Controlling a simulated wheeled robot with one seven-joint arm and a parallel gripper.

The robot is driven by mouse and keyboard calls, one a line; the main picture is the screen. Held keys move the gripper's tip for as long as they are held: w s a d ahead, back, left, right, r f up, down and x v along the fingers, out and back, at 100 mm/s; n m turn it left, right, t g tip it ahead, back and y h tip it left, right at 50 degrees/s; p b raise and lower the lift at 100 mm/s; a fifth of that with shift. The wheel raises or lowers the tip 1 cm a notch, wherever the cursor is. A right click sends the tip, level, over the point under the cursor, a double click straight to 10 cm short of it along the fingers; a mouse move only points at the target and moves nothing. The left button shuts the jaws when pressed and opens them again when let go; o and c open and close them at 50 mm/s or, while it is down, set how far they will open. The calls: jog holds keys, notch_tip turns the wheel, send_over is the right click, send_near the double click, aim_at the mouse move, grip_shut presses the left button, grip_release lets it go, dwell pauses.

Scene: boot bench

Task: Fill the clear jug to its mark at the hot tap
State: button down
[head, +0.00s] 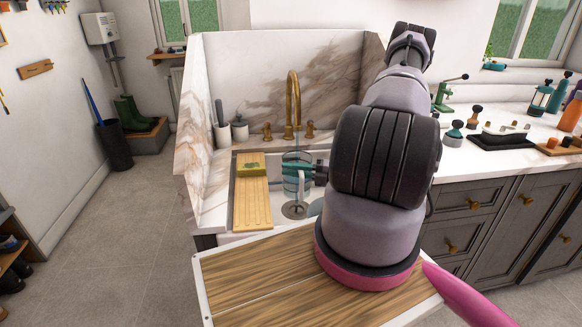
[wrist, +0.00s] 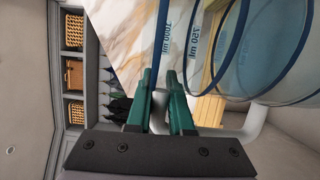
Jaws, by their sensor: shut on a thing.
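The clear jug (head: 291,184) is held over the sink, below the brass tap (head: 292,95). In the wrist view the jug (wrist: 275,55) shows blue bands and printed ml marks, one reading 1000 ml. My gripper (head: 306,173) is shut on the jug's pale handle, on the jug's right side. The green fingers of my gripper (wrist: 163,85) also show in the wrist view. Brass tap handles (head: 266,131) (head: 309,130) stand on either side of the spout. I cannot tell whether water runs or how full the jug is.
A ribbed wooden board (head: 251,205) with a sponge (head: 251,168) lies across the sink's left side. Marble walls surround the sink at the back and sides. A soap pot (head: 239,129) and a brush pot (head: 222,133) stand at the back left. The right counter (head: 462,152) holds several tools.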

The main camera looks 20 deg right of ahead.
jog(key=shift+s+r, duration=0.1)
jog(key=shift+r, duration=0.05)
jog(key=shift+a+r, duration=0.1)
jog(key=shift+r, duration=2.8)
